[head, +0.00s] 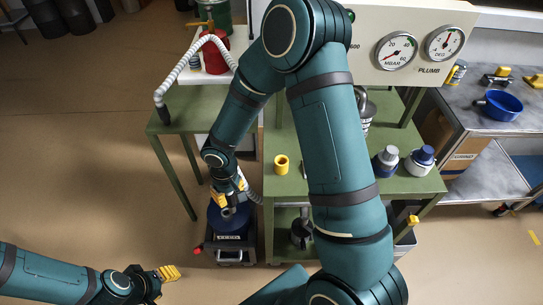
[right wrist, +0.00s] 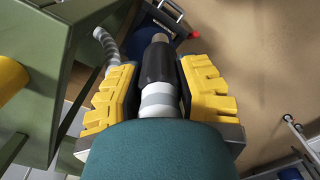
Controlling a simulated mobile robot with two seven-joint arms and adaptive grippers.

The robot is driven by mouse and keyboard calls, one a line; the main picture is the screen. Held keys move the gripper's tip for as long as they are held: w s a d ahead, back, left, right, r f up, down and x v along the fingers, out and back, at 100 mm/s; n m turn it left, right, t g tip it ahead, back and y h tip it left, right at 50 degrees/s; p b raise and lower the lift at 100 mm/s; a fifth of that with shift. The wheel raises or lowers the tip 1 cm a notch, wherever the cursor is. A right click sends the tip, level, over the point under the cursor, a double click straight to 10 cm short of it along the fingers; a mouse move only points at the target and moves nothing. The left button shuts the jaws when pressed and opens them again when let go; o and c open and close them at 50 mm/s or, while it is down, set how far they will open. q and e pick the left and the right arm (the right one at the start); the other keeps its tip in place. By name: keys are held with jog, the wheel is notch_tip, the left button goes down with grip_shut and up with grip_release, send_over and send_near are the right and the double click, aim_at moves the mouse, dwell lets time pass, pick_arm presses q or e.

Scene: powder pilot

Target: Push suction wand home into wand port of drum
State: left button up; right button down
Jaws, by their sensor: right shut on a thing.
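My right gripper (head: 235,197) is low beside the green table, just above the blue drum (head: 230,222). In the right wrist view its yellow fingers (right wrist: 160,95) are shut on the suction wand (right wrist: 158,65), around its black sleeve and pale grey body. The wand's metal end points away from the gripper, toward the blue drum (right wrist: 146,32). The wand port cannot be made out, so I cannot tell whether the tip touches it. My left gripper (head: 166,274) is at lower left over the floor, away from the drum; its finger gap is unclear.
The drum stands on a dark wheeled base (head: 236,252). A green table (head: 405,183) beside it carries a yellow cup (head: 281,164) and jars (head: 419,162). A ribbed hose (right wrist: 107,45) runs beside the wand. Open floor lies to the left.

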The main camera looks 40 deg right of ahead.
jog(key=shift+n, duration=0.7)
jog(key=f, duration=0.4)
jog(key=shift+w+a+f+b, duration=0.1)
jog(key=shift+w+f+b, duration=0.15)
jog(key=shift+w+b, duration=0.1)
jog(key=w+d+f+n+b, duration=0.1)
jog(key=w+f+n+b, duration=0.2)
jog(key=w+f+n, duration=0.5)
jog(key=shift+w+d+f, duration=0.15)
jog(key=shift+w+f, duration=2.3)
jog(key=shift+f, duration=0.35)
jog(key=shift+f+b, duration=2.65)
jog(key=shift+f, duration=0.25)
jog(key=shift+f, duration=0.25)
